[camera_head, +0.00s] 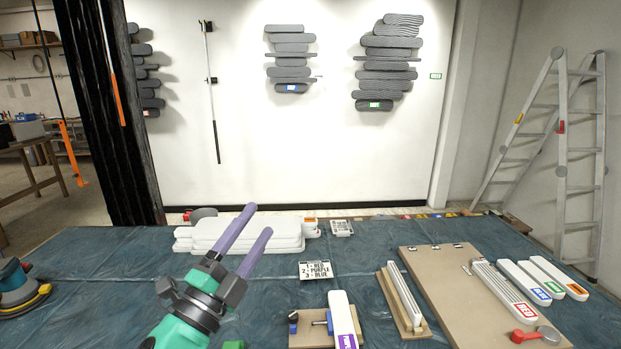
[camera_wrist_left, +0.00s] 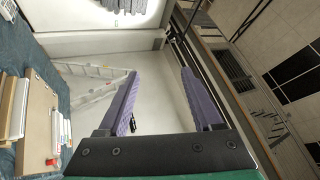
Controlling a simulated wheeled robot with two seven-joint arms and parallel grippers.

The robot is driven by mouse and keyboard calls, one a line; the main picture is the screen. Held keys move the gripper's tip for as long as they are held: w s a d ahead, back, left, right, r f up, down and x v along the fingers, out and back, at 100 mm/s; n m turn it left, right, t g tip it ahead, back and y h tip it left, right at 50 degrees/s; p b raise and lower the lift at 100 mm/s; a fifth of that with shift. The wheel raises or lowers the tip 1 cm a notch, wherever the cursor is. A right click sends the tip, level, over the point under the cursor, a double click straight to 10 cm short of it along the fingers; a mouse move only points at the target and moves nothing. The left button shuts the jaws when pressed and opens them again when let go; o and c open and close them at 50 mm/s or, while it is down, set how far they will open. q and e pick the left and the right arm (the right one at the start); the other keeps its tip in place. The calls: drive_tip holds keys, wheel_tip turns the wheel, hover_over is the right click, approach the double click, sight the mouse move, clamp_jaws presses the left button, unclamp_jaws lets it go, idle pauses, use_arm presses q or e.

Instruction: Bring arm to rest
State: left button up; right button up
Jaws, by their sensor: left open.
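My left gripper (camera_head: 247,235) comes in from the bottom left in the head view, its two purple fingers apart and pointing up over the table. Nothing is between the fingers. In the left wrist view its fingers (camera_wrist_left: 158,98) are also spread and empty, with the room's wall behind. My right gripper does not show in either view.
The table (camera_head: 80,265) has a blue cover. White slabs (camera_head: 240,232) are stacked behind my gripper. A small sign (camera_head: 315,270), a purple-labelled piece (camera_head: 343,318) and a brown board (camera_head: 450,290) with white pieces lie right. A ladder (camera_head: 560,130) stands far right.

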use_arm(q)
drive_tip(key=w+a+f+n+g+y, duration=0.1)
drive_tip(key=a+f+n+g+y, duration=0.2)
drive_tip(key=a+f+n+y, duration=0.85)
drive_tip(key=s+a+f+n+g, duration=0.1)
drive_tip(key=s+f+n+g, duration=0.15)
drive_tip(key=f, duration=0.45)
drive_tip(key=s+a+f+n+g, duration=0.1)
drive_tip(key=s+f+n+g, duration=0.15)
drive_tip(key=f, duration=0.45)
drive_tip(key=s+f+n+g+h, duration=0.25)
drive_tip(key=s+f+g, duration=0.65)
drive_tip(key=s+f, duration=0.55)
drive_tip(key=s+f+g+b, duration=0.1)
drive_tip(key=s+f+b, duration=0.1)
drive_tip(key=f, duration=1.1)
drive_tip(key=s+f+b, duration=0.2)
drive_tip(key=s+f, duration=0.1)
drive_tip(key=f, duration=1.1)
drive_tip(key=s+a+f+g+y+b, duration=0.1)
drive_tip(key=s+a+f+b, duration=0.1)
drive_tip(key=s+f, duration=1.3)
drive_tip(key=shift+s+a+b, duration=0.15)
drive_tip(key=shift+a+b, duration=0.2)
drive_tip(key=shift+a, duration=0.15)
